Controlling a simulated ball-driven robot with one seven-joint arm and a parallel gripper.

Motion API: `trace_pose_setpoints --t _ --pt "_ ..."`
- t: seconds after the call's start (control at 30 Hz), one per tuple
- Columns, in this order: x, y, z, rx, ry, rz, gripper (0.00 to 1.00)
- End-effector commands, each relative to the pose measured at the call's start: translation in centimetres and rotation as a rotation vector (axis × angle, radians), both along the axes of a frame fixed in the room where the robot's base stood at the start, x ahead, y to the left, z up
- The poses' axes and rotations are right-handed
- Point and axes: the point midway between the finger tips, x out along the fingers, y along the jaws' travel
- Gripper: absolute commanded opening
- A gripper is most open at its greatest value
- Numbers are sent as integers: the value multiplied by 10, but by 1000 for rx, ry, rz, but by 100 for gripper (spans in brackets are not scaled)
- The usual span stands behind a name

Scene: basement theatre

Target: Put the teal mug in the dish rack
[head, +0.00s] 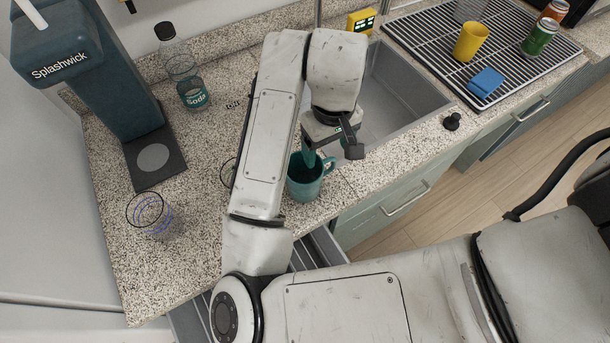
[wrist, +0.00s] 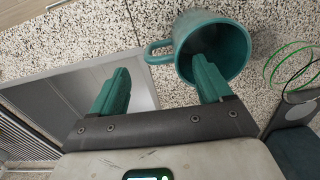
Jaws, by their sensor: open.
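The teal mug (head: 303,183) stands upright on the counter near its front edge, partly hidden by my arm in the head view. In the wrist view the mug (wrist: 235,45) shows its open mouth, with its handle pointing left between my fingers. My gripper (head: 331,156) is open just above the mug. In the wrist view, one finger of my gripper (wrist: 161,72) overlaps the mug's mouth and the other is left of the handle. I cannot tell whether either touches. The dish rack (head: 422,52), a black wire grid, lies beyond the sink at upper right.
The sink (head: 385,105) lies between mug and rack. The rack holds a yellow cup (head: 470,42), a blue item (head: 486,83), cans (head: 540,37) and a clear glass. Left are a striped glass (head: 150,213), a soda bottle (head: 185,70) and a dispenser (head: 90,75).

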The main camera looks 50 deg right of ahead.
Motion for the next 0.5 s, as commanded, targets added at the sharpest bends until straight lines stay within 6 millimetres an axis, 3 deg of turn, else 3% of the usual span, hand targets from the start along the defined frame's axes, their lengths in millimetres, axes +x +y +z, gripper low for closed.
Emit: trace_pose_setpoints --t 0.23,0.5 --pt "-1 1 -18 -3 1 2 78" --pt "-4 6 -51 0 1 0 78"
